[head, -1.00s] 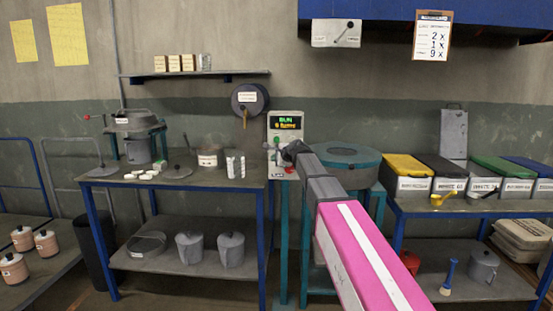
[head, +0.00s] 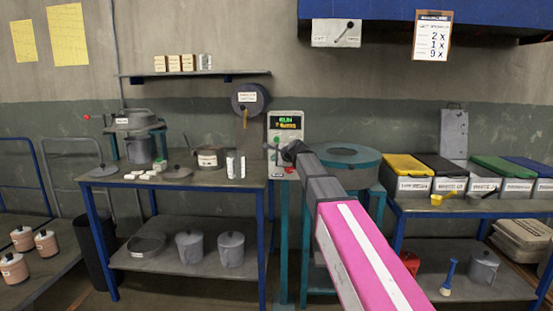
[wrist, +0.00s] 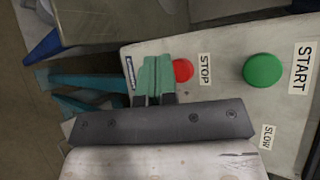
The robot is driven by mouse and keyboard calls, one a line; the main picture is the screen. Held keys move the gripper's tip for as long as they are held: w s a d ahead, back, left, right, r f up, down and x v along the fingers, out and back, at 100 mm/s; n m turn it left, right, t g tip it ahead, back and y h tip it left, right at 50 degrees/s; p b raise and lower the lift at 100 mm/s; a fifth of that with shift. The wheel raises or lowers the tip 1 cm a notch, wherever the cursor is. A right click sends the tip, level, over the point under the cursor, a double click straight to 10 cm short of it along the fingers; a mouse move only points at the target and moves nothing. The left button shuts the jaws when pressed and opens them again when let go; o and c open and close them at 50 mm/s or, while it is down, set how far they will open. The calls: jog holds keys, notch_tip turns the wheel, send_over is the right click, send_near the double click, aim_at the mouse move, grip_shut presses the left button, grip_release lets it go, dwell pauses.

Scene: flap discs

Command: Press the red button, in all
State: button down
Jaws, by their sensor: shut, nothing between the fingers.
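The red button (wrist: 183,70) is beside the STOP label on the pale panel of the control box (wrist: 222,55) in the wrist view. My gripper (wrist: 157,72) is shut and empty. Its greenish fingertips are just left of the red button and overlap its left edge in the picture; I cannot tell whether they touch it. A larger green button (wrist: 263,70) marked START is to the right. In the head view, the control box (head: 299,131) has a lit display showing RUN, and my gripper (head: 279,147) is in front of its lower part.
A round teal-rimmed machine (head: 346,156) stands right of the control box. The left workbench (head: 228,181) holds pots, lids and small blocks. Lidded bins (head: 410,184) stand on the right bench. In the wrist view, a SLOW label (wrist: 267,137) is below the green button.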

jog(key=shift+w, duration=0.15)
dwell(0.4)
jog(key=shift+w, duration=0.7)
dwell(0.8)
dwell(0.4)
jog(key=shift+s, duration=0.85)
jog(key=shift+s, duration=0.1)
jog(key=s, duration=0.4)
jog(key=shift+s+a, duration=0.1)
jog(key=shift+s, duration=0.3)
